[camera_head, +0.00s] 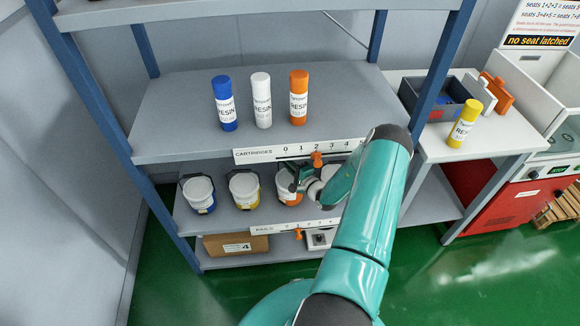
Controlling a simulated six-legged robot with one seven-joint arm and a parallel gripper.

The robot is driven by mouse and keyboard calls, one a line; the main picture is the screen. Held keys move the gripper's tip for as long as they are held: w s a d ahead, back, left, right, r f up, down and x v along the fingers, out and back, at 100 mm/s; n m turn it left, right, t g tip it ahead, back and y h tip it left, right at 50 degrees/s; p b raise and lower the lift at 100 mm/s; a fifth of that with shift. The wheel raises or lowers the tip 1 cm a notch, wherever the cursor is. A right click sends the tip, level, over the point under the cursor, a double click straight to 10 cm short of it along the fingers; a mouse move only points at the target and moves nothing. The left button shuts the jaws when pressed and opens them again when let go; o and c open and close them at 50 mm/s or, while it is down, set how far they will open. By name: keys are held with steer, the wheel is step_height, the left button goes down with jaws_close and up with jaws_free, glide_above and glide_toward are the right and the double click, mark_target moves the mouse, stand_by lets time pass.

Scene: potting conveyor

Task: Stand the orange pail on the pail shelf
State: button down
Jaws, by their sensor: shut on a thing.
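The orange pail (287,198) is white with an orange lower part and stands upright, or nearly so, at the pail shelf (223,222), the level marked PAILS. I cannot tell whether its base touches the shelf. My gripper (297,180) is at the upper right side of this pail and shut on it. The gripper covers part of the rim, and the exact grip point is hard to see. A blue-marked pail (200,193) and a yellow-marked pail (244,189) stand to its left on the same shelf.
Blue (224,103), white (261,100) and orange (299,97) resin cartridges stand on the shelf above. A numbered cartridge rail (300,151) edges that shelf over the pails. A blue post (430,80) stands right of my arm. A cardboard box (235,246) lies below.

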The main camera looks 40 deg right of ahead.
steer(key=shift+w, duration=0.1)
steer(key=c, duration=1.8)
jaws_free()
steer(key=shift+f, duration=0.25)
steer(key=o, duration=0.4)
steer(key=shift+c, duration=0.2)
steer(key=shift+r, duration=0.15)
steer(key=shift+s, duration=0.3)
steer(key=s, duration=1.1)
steer(key=shift+s+a+r, duration=0.25)
steer(key=shift+a+r, duration=0.05)
steer(key=shift+a, duration=0.15)
